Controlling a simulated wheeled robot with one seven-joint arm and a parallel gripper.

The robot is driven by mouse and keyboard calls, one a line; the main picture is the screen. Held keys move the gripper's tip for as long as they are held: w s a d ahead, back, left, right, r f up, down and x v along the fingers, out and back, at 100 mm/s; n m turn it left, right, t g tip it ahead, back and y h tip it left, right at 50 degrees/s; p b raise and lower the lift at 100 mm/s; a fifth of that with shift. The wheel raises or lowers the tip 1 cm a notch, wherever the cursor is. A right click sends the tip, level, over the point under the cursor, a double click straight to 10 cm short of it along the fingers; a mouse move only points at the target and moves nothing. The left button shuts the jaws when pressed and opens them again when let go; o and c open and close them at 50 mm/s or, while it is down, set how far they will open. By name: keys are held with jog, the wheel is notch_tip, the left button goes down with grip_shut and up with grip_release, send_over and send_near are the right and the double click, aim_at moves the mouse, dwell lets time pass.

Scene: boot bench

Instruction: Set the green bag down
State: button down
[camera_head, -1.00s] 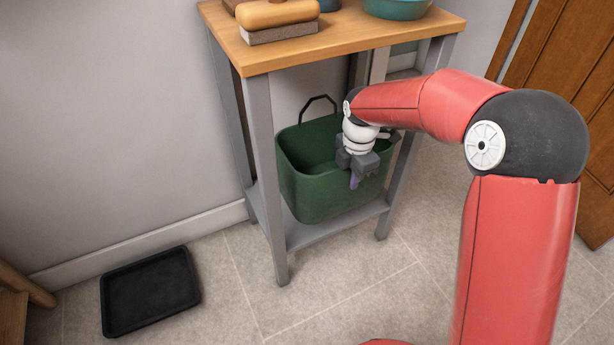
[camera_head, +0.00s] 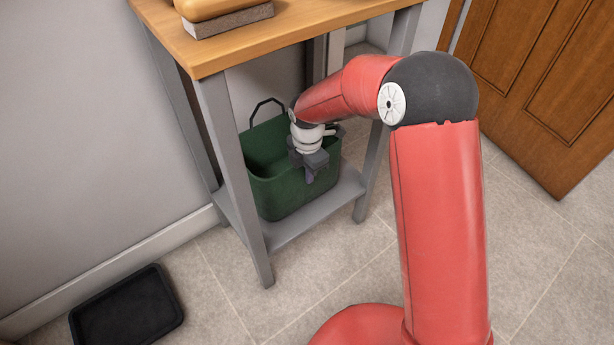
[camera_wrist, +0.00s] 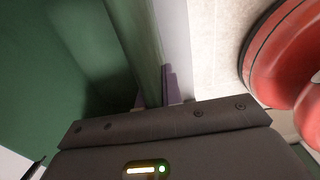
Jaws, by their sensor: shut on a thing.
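The green bag (camera_head: 285,190), an open-topped tub shape with a dark handle standing up at its back, is upright at the lower grey shelf (camera_head: 290,232) of the bench. Its underside looks at or very near the shelf; I cannot tell for sure whether it touches. My gripper (camera_head: 310,176) is shut on the bag's near right wall at the rim. In the wrist view, the green wall (camera_wrist: 138,40) runs between my purple fingertips (camera_wrist: 155,92). The bag's far bottom edge is hidden.
The wooden bench top (camera_head: 290,30) is above the bag, with a wood-backed brush (camera_head: 228,20) on it. The grey front leg (camera_head: 232,170) stands close to the bag's left. A black tray (camera_head: 128,308) lies on the floor at left. A wooden door (camera_head: 550,80) is at right.

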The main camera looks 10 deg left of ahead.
jog(key=shift+w+f, duration=0.1)
jog(key=shift+f, duration=0.6)
jog(key=c, duration=1.6)
grip_release()
jog(key=shift+o, duration=0.2)
